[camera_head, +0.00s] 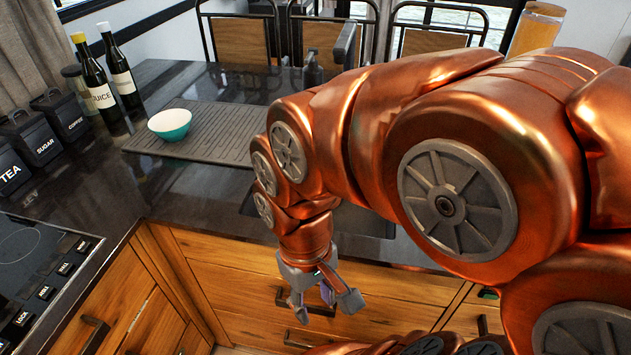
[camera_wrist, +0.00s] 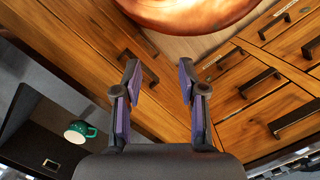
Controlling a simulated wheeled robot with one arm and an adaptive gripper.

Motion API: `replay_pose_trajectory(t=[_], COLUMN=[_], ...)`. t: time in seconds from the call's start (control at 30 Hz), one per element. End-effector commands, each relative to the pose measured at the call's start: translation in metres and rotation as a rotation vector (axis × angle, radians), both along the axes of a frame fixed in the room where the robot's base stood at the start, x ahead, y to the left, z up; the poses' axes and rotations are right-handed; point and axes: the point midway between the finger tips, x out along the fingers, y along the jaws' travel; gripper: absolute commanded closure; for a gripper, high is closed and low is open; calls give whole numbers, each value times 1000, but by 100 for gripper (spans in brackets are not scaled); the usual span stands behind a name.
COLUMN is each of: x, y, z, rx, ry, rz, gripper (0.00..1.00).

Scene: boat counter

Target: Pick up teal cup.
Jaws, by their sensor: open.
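A teal bowl-shaped cup (camera_head: 170,126) with a white inside stands upright on a grey ribbed mat on the counter, left of my arm in the head view. A small green-teal cup (camera_wrist: 80,131) with a pale opening shows at the lower left of the wrist view, on a dark surface; I cannot tell whether it is the same one. My gripper (camera_head: 325,300) hangs low in front of the wooden drawers, well apart from the cup on the mat. In the wrist view its two purple-padded fingers (camera_wrist: 158,78) are spread with nothing between them.
The ribbed mat (camera_head: 215,118) has bare room around the cup. Two dark bottles (camera_head: 97,85) and black canisters (camera_head: 60,115) stand at the left. A cooktop (camera_head: 35,255) is at the lower left. Drawer handles (camera_head: 305,303) stick out near my gripper.

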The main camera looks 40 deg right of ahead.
Motion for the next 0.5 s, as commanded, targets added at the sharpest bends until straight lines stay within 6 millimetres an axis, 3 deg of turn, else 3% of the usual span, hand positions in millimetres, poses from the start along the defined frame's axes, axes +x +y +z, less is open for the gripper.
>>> replay_pose_trajectory(t=[0.27, 0.5], x=[59, 119], y=[-24, -59], z=[9, 10], rx=[20, 26], ry=[-25, -50], rz=[124, 302], gripper=[59, 59])
